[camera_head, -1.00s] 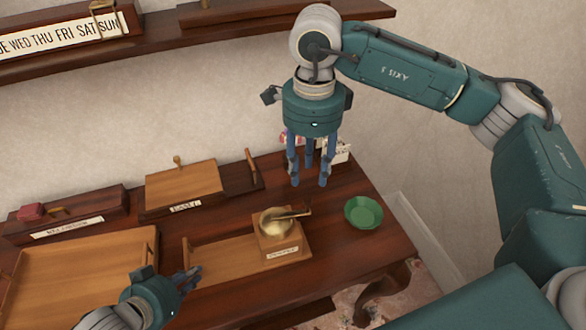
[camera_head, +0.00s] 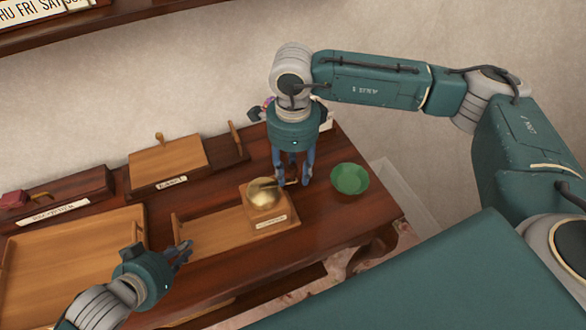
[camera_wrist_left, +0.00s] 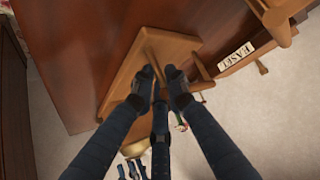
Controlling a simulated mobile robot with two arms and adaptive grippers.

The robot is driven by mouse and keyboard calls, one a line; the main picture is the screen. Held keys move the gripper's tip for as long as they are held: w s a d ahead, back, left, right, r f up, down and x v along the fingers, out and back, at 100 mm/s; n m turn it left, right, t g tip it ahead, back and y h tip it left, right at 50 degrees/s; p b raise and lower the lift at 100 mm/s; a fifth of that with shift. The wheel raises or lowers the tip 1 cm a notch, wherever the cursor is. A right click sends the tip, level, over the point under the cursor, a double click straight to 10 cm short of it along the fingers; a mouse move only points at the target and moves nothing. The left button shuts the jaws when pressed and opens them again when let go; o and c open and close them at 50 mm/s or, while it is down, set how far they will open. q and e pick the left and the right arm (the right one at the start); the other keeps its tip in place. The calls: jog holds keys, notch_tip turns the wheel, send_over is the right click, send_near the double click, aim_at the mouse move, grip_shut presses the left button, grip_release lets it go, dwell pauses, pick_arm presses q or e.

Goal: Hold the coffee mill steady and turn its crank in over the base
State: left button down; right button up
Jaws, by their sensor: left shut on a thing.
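The coffee mill (camera_head: 268,217) is a small wooden box with a brass dome and a label. It stands upright at the right end of a long wooden base (camera_head: 215,240) on the dark table. Its crank (camera_head: 270,184) points right, out toward my right gripper. My left gripper (camera_head: 186,249) is shut on a wooden piece at the base's left end; the wrist view shows my left fingers (camera_wrist_left: 162,85) against this wood. My right gripper (camera_head: 292,180) points down, with fingers apart around the crank's outer end. The fingers partly hide the crank's knob.
A green bowl (camera_head: 350,178) stands just right of my right gripper. A wooden tray (camera_head: 75,265) lies at the left. Labelled wooden stands (camera_head: 166,162) line the back of the table (camera_head: 330,215). A shelf (camera_head: 100,28) hangs on the wall above.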

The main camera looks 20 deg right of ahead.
grip_shut()
jog(key=shift+s, duration=0.1)
